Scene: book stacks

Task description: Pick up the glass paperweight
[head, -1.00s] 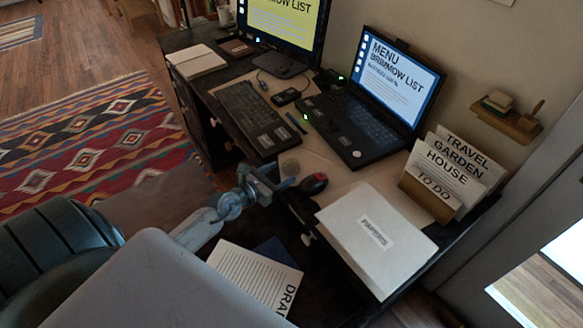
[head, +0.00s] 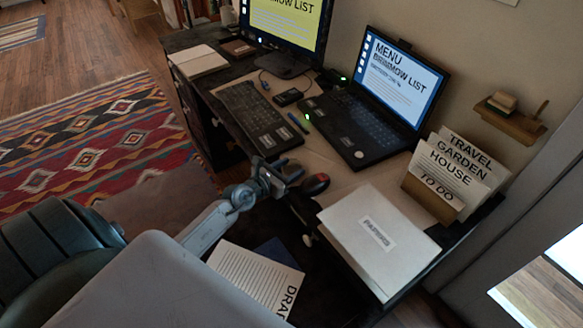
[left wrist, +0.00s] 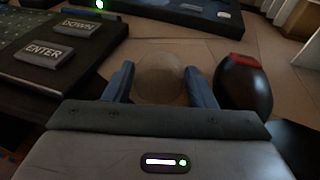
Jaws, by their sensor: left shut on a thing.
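The glass paperweight (left wrist: 160,77) is a clear, round, faintly brownish dome in the left wrist view. It sits between the two blue-grey fingers of my left gripper (left wrist: 160,86), which is shut on it. In the head view my left gripper (head: 283,176) is at the desk's front edge, between the keyboard and the mouse. I cannot make out the paperweight clearly there, as the gripper covers it. Whether it touches the desk is hard to tell. My right gripper is not in view.
A black mouse with a red part (head: 315,184) is close to the gripper's right. The keyboard (head: 260,120) lies to the left, the laptop (head: 360,125) behind. Papers (head: 255,275) lie below.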

